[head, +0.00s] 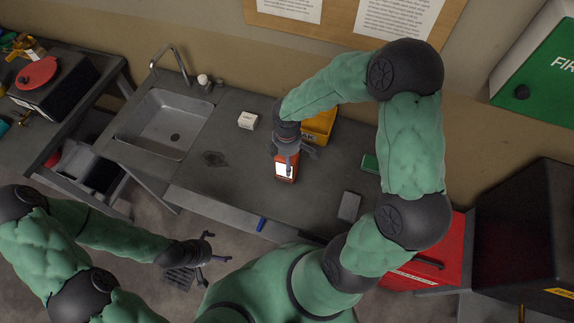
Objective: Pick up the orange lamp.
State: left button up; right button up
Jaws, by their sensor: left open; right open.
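The orange lamp (285,170) stands on the grey worktop, with a bright white face on its front. My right gripper (294,152) is directly above and around its top, with its fingers spread. I cannot tell whether the fingers touch the lamp. The top of the lamp is partly hidden by the gripper. My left gripper (211,254) is open and empty, low over the floor in front of the worktop.
A yellow bin (319,127) stands just behind the lamp. A sink (165,122) is to the left. A red cabinet (440,262) is at the right.

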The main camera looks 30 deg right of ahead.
jog(key=c, duration=1.7)
jog(key=shift+r, duration=0.1)
